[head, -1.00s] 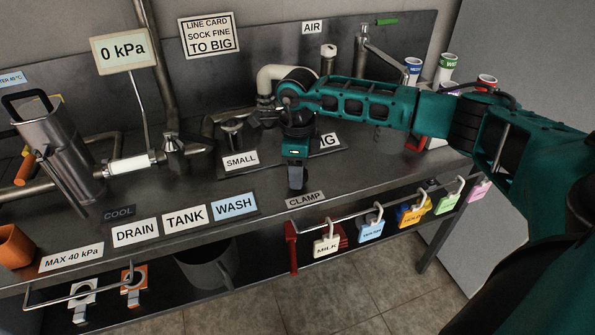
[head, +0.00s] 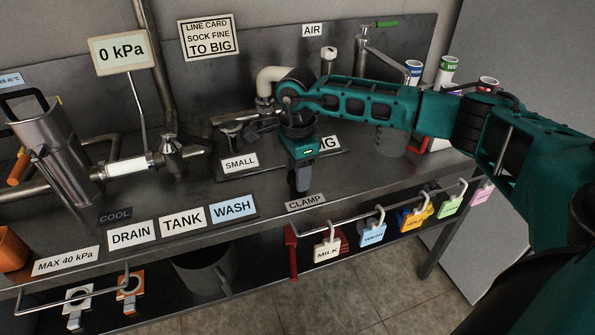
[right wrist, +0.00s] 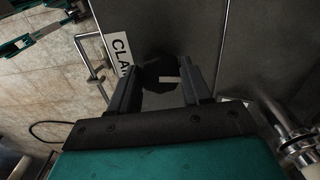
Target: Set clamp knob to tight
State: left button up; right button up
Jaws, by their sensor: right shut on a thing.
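The clamp knob (right wrist: 158,73) is a dark round knob with a white mark on top, seen in the right wrist view between my fingers. My right gripper (right wrist: 162,88) points down with one finger on each side of the knob and is shut on it. In the head view my right gripper (head: 301,188) is just behind the CLAMP label (head: 305,203) at the bench's front edge, and it hides the knob. The CLAMP label also shows partly in the right wrist view (right wrist: 121,52). My left gripper is not in view.
A rail with several coloured padlock tags (head: 372,233) hangs below the bench front. SMALL (head: 239,163) and BIG labels lie behind the gripper. Pipes and a steel jug (head: 52,150) stand at left. The gauge display (head: 123,52) reads 0 kPa.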

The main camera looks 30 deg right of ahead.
jog(key=shift+r, duration=0.1)
jog(key=o, duration=1.1)
jog(key=shift+c, duration=0.2)
pick_arm(q)
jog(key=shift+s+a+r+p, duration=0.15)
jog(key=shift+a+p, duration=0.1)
jog(key=shift+p, duration=0.25)
pick_arm(e)
notch_tip(320, 180, up, 13)
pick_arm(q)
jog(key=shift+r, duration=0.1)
